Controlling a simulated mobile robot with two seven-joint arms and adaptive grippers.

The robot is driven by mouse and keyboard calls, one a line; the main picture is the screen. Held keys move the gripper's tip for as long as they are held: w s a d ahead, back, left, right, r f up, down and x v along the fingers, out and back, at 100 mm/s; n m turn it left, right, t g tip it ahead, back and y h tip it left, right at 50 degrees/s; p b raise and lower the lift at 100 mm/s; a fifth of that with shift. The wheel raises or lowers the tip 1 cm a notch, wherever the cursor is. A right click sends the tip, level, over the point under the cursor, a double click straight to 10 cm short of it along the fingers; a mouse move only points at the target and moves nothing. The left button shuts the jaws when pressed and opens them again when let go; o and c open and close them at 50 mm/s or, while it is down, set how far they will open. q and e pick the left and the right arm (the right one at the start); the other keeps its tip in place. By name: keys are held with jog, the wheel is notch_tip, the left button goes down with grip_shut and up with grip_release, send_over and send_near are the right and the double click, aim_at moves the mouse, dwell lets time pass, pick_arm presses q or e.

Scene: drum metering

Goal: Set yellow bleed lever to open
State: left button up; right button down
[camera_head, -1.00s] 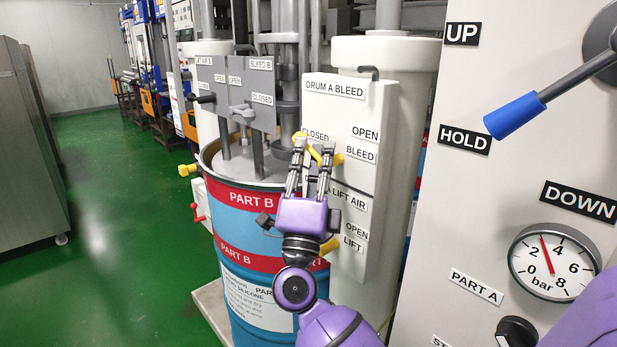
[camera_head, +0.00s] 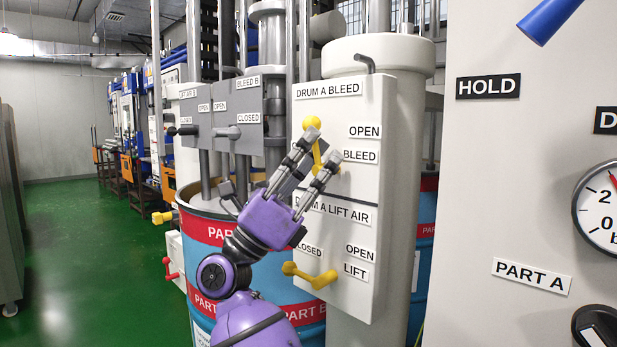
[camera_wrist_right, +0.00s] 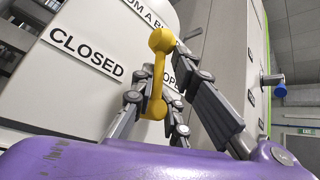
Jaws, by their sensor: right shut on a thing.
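The yellow bleed lever (camera_head: 318,155) is on the white "DRUM A BLEED" panel (camera_head: 350,108). Its arm points steeply up from the pivot, leaning a little left, with the round knob at the top. The OPEN label (camera_head: 365,132) is to its right. The CLOSED label is hidden behind my gripper in the head view but shows left of the lever in the right wrist view (camera_wrist_right: 87,52). My right gripper (camera_head: 322,150) is shut on the lever, its fingers on either side of the arm below the knob. My left gripper is not in view.
A second yellow lever (camera_head: 310,275) is below, at the "LIFT AIR" labels. A white panel with a gauge (camera_head: 605,208) is at the right.

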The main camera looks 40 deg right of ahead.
jog(key=m+g+y, duration=0.1)
jog(key=m+g+y+b, duration=0.1)
jog(key=m, duration=0.1)
jog(key=shift+s+d+g, duration=0.1)
jog(key=shift+d+g, duration=0.1)
jog(key=shift+g, duration=0.2)
jog(key=shift+s+r+m+g+y+b, duration=0.15)
jog(key=shift+m+g+y+b, duration=0.2)
jog(key=shift+m, duration=0.35)
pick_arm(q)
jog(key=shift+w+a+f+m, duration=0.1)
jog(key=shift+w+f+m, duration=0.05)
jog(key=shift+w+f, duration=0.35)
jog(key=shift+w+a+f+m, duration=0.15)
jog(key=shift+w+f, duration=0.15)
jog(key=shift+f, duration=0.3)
pick_arm(e)
jog(key=shift+y, duration=0.25)
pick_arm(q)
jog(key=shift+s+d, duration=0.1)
pick_arm(e)
jog(key=c, duration=1.8)
grip_release()
jog(key=shift+d, duration=0.1)
jog(key=shift+c, duration=0.2)
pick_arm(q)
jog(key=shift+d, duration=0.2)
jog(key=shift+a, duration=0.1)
pick_arm(e)
jog(key=v, duration=1.2)
